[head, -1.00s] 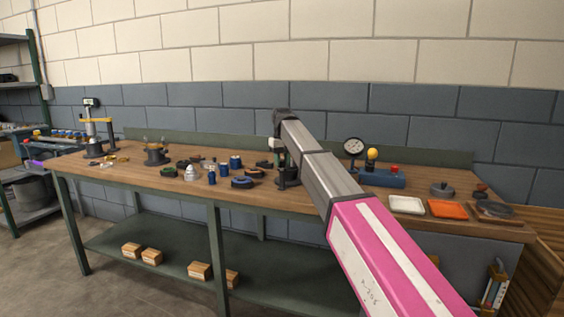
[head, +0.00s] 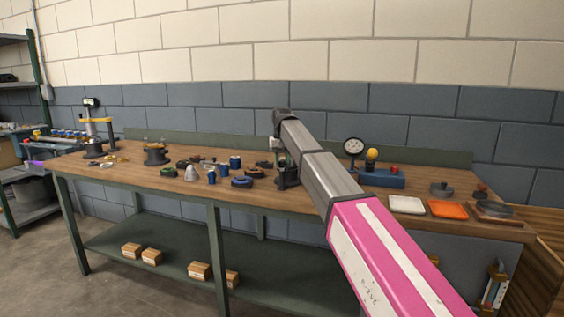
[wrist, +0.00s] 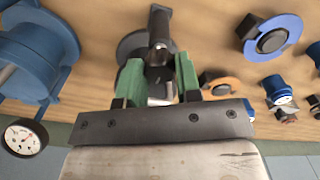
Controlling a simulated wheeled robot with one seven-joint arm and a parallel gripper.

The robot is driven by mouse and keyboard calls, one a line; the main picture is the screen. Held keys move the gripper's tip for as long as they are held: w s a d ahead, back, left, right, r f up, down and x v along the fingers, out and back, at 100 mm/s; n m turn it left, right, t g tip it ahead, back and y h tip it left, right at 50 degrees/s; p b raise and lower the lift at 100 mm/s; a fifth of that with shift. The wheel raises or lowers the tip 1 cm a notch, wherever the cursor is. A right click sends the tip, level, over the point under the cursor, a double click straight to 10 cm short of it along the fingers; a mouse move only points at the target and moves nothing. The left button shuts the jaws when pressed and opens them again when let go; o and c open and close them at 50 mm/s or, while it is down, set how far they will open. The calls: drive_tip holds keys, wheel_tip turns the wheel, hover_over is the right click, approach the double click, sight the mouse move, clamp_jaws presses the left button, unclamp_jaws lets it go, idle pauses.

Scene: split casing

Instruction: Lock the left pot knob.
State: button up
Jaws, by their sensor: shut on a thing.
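My gripper (wrist: 160,85) has two green fingers on either side of a small part in the wrist view. The held part (wrist: 160,90) is pale and dark, and mostly hidden between the fingers. Just beyond it a dark upright post (wrist: 160,25) rises from a dark round base (wrist: 132,45). A dark pot (head: 156,156) with brass-coloured pieces on top stands on the bench's left part, well away from my gripper. I cannot tell which knob is the left one.
A blue unit (head: 383,178) with a dial gauge stands to the right of my arm; its gauge shows in the wrist view (wrist: 22,137). Blue and dark round parts (head: 241,182) lie left of my arm. White (head: 406,204) and orange trays (head: 447,209) sit at the right.

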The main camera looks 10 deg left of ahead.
drive_tip(key=o, duration=0.9)
drive_tip(key=shift+r, duration=0.1)
wheel_tip(320, 180, up, 11)
drive_tip(key=shift+f, duration=0.15)
